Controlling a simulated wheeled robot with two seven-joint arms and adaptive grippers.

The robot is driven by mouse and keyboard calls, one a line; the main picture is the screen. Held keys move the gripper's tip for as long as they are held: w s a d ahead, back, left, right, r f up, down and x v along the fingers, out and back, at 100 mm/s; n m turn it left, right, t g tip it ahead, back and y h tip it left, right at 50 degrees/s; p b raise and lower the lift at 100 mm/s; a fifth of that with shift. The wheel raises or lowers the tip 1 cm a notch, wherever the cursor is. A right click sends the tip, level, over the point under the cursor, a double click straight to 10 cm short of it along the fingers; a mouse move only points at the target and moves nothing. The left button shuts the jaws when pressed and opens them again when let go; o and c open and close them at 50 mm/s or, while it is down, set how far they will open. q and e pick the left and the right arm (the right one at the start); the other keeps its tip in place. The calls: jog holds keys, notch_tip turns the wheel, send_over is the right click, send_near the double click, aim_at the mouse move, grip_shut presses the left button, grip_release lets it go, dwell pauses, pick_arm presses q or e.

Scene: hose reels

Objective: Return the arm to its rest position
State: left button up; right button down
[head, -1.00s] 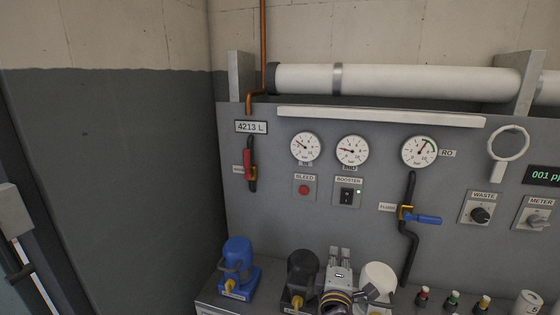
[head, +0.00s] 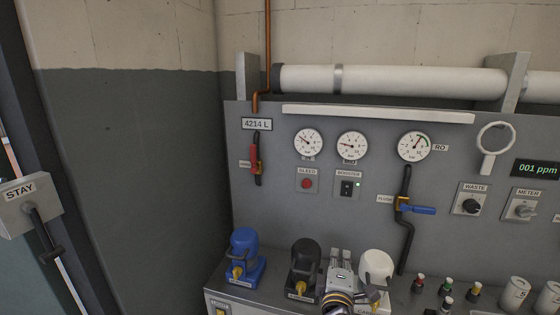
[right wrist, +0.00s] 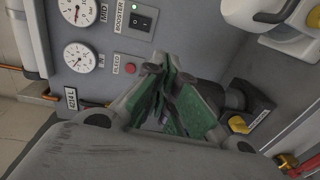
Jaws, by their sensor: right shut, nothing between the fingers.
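My right gripper (head: 340,258) shows in the head view at the bottom centre, over the shelf, between a black unit (head: 305,258) and a white unit (head: 376,264). It is shut and empty. The right wrist view shows its green-padded fingers (right wrist: 158,82) close up, with the panel behind them. The black unit with its yellow knob (right wrist: 238,124) is to their right in that view. My left gripper is in neither view.
A blue unit (head: 243,254) stands left of the black one. Small bottles (head: 447,290) and white cups (head: 514,292) stand to the right. The grey panel (head: 330,222) holds gauges (head: 352,145), switches and a blue-handled valve (head: 416,210). A box marked STAY (head: 25,204) is at far left.

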jog(key=s+d+f+m+g+y, duration=0.1)
jog(key=s+d+f+m+g, duration=0.25)
jog(key=f, duration=0.35)
jog(key=s+d+f+m+g+y, duration=0.1)
jog(key=s+d+f+m+g, duration=0.2)
jog(key=f, duration=0.4)
jog(key=s+f+m+g+y, duration=0.25)
jog(key=s+f, duration=0.25)
jog(key=s, duration=0.3)
jog(key=s+f+m+g+y, duration=0.1)
jog(key=s+f+m+g, duration=0.35)
jog(key=s, duration=0.35)
notch_tip(320, 180, down, 33)
jog(key=s+d+n, duration=0.1)
jog(key=s, duration=0.1)
jog(key=s+d+f+g, duration=0.1)
jog(key=s+d+f, duration=0.1)
jog(key=s+f, duration=0.8)
jog(key=s+d+f+g, duration=0.1)
jog(key=s+d+f, duration=0.2)
jog(key=s+f, duration=0.7)
jog(key=shift+s+d+h, duration=0.2)
jog(key=shift+s+h, duration=0.25)
jog(key=shift+s, duration=0.75)
